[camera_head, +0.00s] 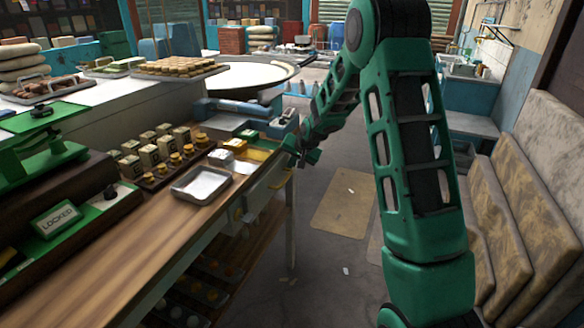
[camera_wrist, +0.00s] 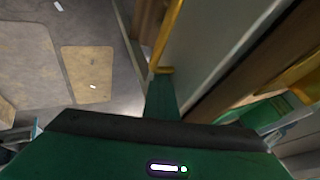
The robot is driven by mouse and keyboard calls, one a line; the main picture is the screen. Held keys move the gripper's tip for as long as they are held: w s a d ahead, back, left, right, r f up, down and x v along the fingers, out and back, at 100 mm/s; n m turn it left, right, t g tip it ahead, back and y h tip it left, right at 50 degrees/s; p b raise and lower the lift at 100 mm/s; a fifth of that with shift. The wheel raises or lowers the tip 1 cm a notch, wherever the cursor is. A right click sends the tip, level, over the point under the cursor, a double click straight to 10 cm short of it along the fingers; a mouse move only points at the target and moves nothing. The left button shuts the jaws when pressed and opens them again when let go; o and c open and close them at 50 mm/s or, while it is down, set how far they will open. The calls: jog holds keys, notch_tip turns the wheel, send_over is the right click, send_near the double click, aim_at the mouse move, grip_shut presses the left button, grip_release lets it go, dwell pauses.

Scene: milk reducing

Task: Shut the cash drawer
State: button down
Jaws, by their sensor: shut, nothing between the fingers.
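The cash drawer (camera_head: 262,193) is set in the right side of the wooden counter, with a pale front and a yellow bar handle (camera_head: 283,178). How far it stands out is hard to tell. In the wrist view its pale front (camera_wrist: 215,55) runs up the right half, with the yellow handle (camera_wrist: 168,42) along its left side. My gripper (camera_head: 308,157) is shut and empty beside the far end of the drawer front. In the wrist view my green fingers (camera_wrist: 161,97) point at the lower end of the handle; I cannot tell whether they touch.
A metal tray (camera_head: 201,185) and several small boxes and yellow-topped pieces stand on the wooden counter (camera_head: 150,225). A green machine with a "LOCKED" sign (camera_head: 57,219) is at left. Large padded slabs (camera_head: 515,215) lean at right. The floor between is mostly clear, with a tan mat (camera_head: 343,205).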

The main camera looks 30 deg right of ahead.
jog(key=shift+w+a+r, duration=0.15)
jog(key=shift+w+a, duration=0.2)
jog(key=shift+a, duration=0.2)
jog(key=s+d+r, duration=0.4)
jog(key=s+r, duration=0.4)
jog(key=s, duration=0.2)
jog(key=s+a+r+n+g, duration=0.1)
jog(key=s+r+g, duration=0.1)
jog(key=s, duration=2)
jog(key=s+a+r+n+g, duration=0.1)
jog(key=s+g, duration=0.4)
jog(key=s, duration=1.7)
jog(key=shift+s+r+g, duration=0.3)
jog(key=shift+r, duration=0.25)
